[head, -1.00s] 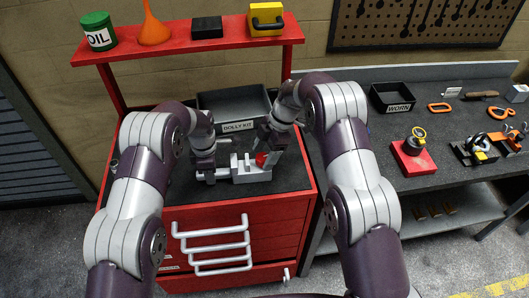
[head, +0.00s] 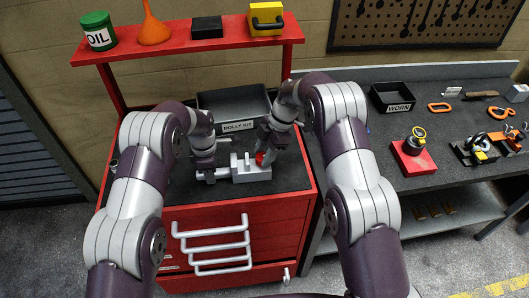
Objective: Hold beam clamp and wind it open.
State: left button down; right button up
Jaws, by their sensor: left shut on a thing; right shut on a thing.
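The beam clamp (head: 250,174) is a light grey block with upright jaws. It sits on the dark top of the red tool cabinet, with a red part (head: 259,159) at its right side. My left gripper (head: 207,172) is at the clamp's left end and is shut on it. My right gripper (head: 267,154) comes down from the upper right and is shut at the red part, which looks like the clamp's handle. The fingers partly hide the red part, and the exact grip is too small to see.
A black bin labelled DOLLY KIT (head: 235,105) stands behind the clamp. A red shelf (head: 190,48) above carries an oil can, an orange funnel and boxes. The bench (head: 440,150) on the right holds a WORN bin (head: 392,97), shackles and a red block. The cabinet's front has white handles.

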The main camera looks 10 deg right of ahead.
jog(key=shift+w+n, duration=0.1)
jog(key=shift+n, duration=0.2)
jog(key=shift+w+a+n+g+h, duration=0.15)
jog(key=shift+n+g, duration=0.35)
jog(key=shift+n, duration=0.75)
jog(key=shift+s+n+g+h, duration=0.1)
jog(key=shift+n+g+h, duration=0.3)
jog(key=shift+n, duration=0.85)
jog(key=o, duration=1.1)
jog(key=shift+c, duration=0.2)
jog(key=m, duration=0.2)
jog(key=m+t+y, duration=0.1)
jog(key=m, duration=0.2)
jog(key=shift+r+t, duration=0.1)
jog(key=shift+t, duration=0.2)
jog(key=s+v, duration=0.1)
jog(key=v, duration=1)
jog(key=shift+w+d+r+m, duration=0.3)
jog(key=shift+d+m, duration=0.1)
jog(key=shift+d, duration=0.1)
